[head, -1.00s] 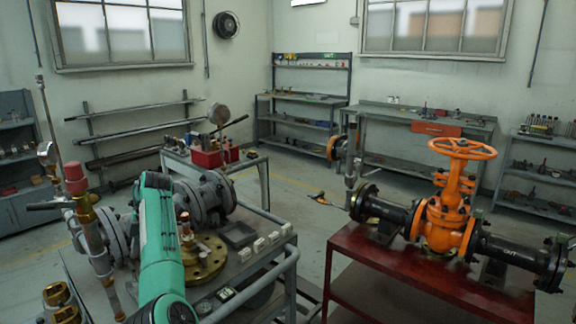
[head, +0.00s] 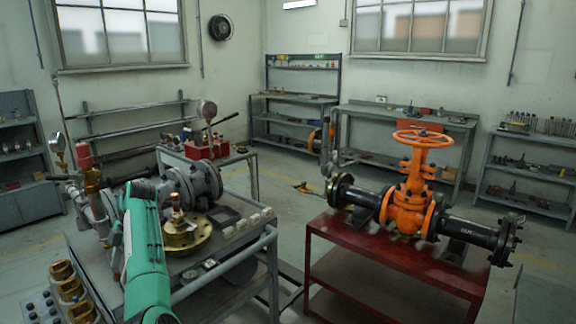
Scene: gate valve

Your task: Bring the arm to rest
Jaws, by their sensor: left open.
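The orange gate valve (head: 412,205) with its orange handwheel (head: 424,138) stands upright between black flanged pipes (head: 470,231) on a red table (head: 385,252) at the right. My teal left arm (head: 145,255) rises from the bottom edge at the left, in front of the grey work cart (head: 222,276). Its gripper is mostly hidden behind the arm, and its fingers are hard to make out. It is open, well to the left of the valve and apart from it. My right gripper is not in view.
On the cart are a grey flanged valve (head: 192,184), a brass flange (head: 187,236), and a pipe with a red cap (head: 82,152) close to my arm. Brass fittings (head: 70,288) stand at lower left. Floor between cart and red table is partly clear.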

